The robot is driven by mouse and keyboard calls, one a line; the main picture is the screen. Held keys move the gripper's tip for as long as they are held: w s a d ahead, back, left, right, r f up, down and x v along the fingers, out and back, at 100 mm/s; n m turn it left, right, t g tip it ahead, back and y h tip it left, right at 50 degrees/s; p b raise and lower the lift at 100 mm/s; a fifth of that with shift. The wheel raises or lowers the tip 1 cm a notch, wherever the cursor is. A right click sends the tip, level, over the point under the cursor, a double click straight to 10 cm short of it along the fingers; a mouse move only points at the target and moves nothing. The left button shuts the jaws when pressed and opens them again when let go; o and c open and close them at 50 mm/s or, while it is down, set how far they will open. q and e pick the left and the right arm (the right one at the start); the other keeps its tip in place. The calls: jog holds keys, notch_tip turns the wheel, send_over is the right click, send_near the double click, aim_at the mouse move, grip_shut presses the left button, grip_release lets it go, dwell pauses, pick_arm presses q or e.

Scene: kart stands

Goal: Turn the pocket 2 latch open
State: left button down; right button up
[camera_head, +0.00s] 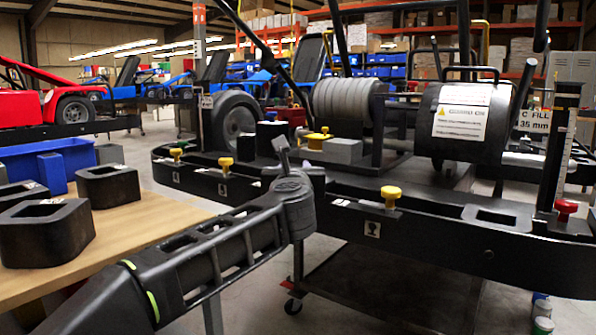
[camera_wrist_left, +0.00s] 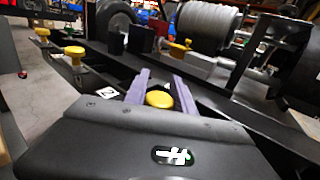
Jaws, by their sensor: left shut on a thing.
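The pocket 2 latch is a round yellow knob (camera_wrist_left: 159,99) in the left wrist view, next to a white label with a 2 (camera_wrist_left: 107,93). My left gripper (camera_head: 300,168) is at the front rail of the black kart stand (camera_head: 345,215). Its two fingers are shut on the knob, one on each side, in the left wrist view (camera_wrist_left: 160,90). In the head view my gripper hides this knob. How far the latch is turned cannot be told. My right gripper is not in view.
Other yellow latches stand on the rail, to the left (camera_head: 226,163) and right (camera_head: 391,194), and a red knob (camera_head: 566,207) is at the far right. A wooden table (camera_head: 150,225) with black blocks (camera_head: 45,232) is at the left. A wheel (camera_head: 235,120) stands behind the rail.

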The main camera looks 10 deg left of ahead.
pick_arm(q)
jog(key=n+y, duration=0.1)
jog(key=n+g+y+p, duration=0.1)
jog(key=y, duration=0.2)
jog(key=shift+a+r+n+g, duration=0.2)
jog(key=shift+a+n+g, duration=0.1)
jog(key=shift+n, duration=0.1)
jog(key=n+y+p, duration=0.1)
jog(key=n+g+y+p, duration=0.1)
jog(key=g+y, duration=0.1)
jog(key=shift+s+a+n+y+p, duration=0.3)
jog(key=shift+n+y+p, duration=0.1)
jog(key=shift+s+a+f+n+g+y+p, duration=0.15)
jog(key=shift+n+g+y+p, duration=0.25)
jog(key=shift+n+g+y, duration=0.4)
jog(key=c, duration=1.1)
grip_release()
jog(key=shift+o, duration=0.2)
